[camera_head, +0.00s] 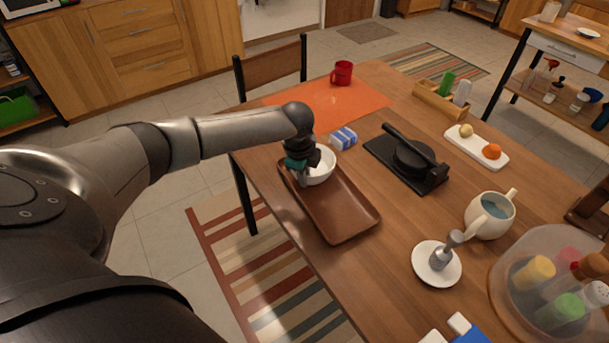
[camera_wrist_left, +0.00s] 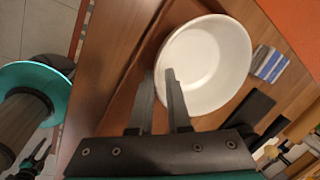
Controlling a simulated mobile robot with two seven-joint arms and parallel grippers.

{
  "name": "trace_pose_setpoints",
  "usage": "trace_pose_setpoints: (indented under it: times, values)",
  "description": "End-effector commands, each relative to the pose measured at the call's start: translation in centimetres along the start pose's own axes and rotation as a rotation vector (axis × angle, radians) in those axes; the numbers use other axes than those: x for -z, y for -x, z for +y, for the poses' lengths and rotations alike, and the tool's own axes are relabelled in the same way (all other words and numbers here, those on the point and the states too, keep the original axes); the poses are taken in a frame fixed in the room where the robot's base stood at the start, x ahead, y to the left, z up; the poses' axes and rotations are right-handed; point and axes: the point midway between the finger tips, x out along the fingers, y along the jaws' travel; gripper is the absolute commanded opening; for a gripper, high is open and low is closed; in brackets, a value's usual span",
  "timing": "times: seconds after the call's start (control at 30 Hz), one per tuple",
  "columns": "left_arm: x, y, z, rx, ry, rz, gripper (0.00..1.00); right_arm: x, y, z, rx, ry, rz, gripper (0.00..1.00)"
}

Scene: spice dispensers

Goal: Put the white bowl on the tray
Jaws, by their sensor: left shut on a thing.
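The white bowl (camera_head: 322,169) is at the far end of the brown rectangular tray (camera_head: 338,212). It looks upright, and I cannot tell whether it rests on the tray or is just above it. My left gripper (camera_head: 307,177) is shut on the bowl's near-left rim and partly hides it. In the left wrist view, the gripper fingers (camera_wrist_left: 160,78) straddle the rim of the bowl (camera_wrist_left: 205,62), with its empty inside showing. The tray's edge also shows there beside the bowl.
A blue-and-white packet (camera_head: 343,138) lies just behind the bowl. A black press (camera_head: 410,160) stands to the right of the tray. A red mug (camera_head: 342,73) stands on an orange mat (camera_head: 325,108). A saucer (camera_head: 436,263) and pot (camera_head: 490,215) are nearer right. The tray's near part is clear.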

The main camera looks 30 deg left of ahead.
Motion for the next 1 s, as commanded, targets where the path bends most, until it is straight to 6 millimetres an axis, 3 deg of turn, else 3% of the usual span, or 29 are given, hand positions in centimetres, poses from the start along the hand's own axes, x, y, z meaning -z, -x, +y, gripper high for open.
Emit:
trace_pose_setpoints:
  times: [0.97,1.0]
  values:
    - [0.0,-1.1,0.2,0.003,0.000,0.000,0.00,0.0,-0.5,0.1,-0.002,-0.002,0.000,0.50]
    - [0.0,-1.0,0.1,0.003,0.000,0.000,0.20,0.0,-0.5,0.1,-0.002,-0.002,0.000,0.50]
